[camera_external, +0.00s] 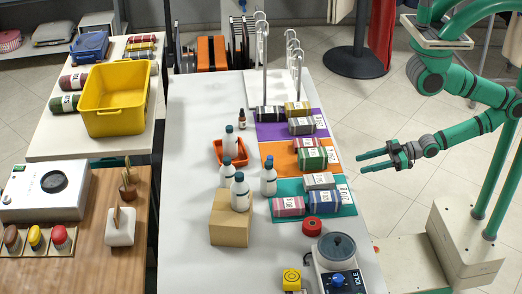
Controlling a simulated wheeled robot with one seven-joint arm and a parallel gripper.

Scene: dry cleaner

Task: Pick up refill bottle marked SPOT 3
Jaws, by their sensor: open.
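Several white refill bottles with dark blue caps stand upright on the white table. One bottle (230,142) is at the orange tray, farthest back. Another bottle (227,174) stands in front of the tray. One more bottle (268,176) stands to the right, beside the teal mat. Their labels are too small to read, so I cannot tell which is SPOT 3. My gripper (360,163) is open and empty at the right, near the table's right edge, with the coloured mats between it and the bottles.
Rolled bundles lie on the purple (265,131), orange (275,148) and teal (285,186) mats. A small dark dropper bottle (242,122) stands behind the orange tray (218,151). A metal hook rack (265,60) rises at the back. A red roll (312,227) and a dial device (337,252) are in front.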

